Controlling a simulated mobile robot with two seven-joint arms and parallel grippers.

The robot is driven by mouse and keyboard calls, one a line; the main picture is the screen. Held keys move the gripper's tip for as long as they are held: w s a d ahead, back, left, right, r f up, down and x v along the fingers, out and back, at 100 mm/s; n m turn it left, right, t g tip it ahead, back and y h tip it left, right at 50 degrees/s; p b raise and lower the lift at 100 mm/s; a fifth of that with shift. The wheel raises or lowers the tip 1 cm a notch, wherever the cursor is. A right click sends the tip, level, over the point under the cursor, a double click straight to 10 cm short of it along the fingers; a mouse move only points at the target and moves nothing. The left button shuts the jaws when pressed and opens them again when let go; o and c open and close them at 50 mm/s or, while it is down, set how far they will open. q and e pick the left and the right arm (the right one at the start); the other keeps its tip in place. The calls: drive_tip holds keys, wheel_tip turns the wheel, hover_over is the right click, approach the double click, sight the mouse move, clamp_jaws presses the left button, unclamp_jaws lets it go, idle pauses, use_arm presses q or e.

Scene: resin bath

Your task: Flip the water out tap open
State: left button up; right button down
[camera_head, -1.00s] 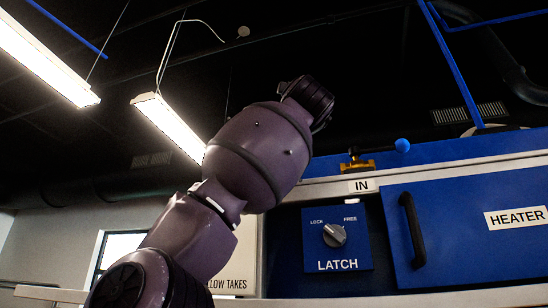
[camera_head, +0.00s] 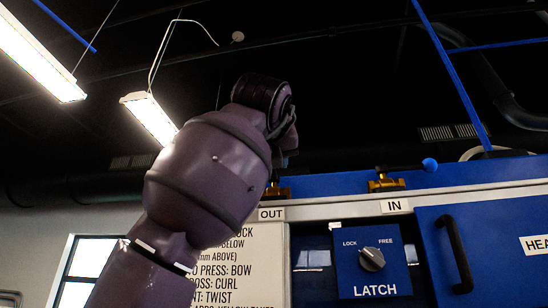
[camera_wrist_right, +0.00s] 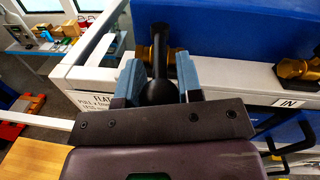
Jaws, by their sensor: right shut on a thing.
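The water out tap shows in the head view as a bit of brass (camera_head: 277,191) above the OUT label (camera_head: 271,214); my arm hides most of it. In the right wrist view its black lever with a rounded end (camera_wrist_right: 158,90) points toward me. My right gripper (camera_wrist_right: 159,84) has its blue-grey fingers on both sides of the rounded end and is shut on it. My left gripper is in neither view.
A blue wall stands behind the taps. A cluttered bench (camera_wrist_right: 50,40) is at far left.

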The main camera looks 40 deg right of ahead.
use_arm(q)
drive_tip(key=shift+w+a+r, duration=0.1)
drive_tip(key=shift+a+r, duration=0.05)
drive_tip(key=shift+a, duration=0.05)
use_arm(e)
drive_tip(key=shift+w+a+m+g+h, duration=0.35)
drive_tip(key=shift+m+g+h, duration=0.25)
drive_tip(key=shift+g, duration=0.2)
drive_tip(key=shift+d, duration=0.1)
drive_tip(key=c, duration=1.2)
unclamp_jaws()
drive_tip(key=shift+o, duration=0.4)
drive_tip(key=shift+w, duration=0.1)
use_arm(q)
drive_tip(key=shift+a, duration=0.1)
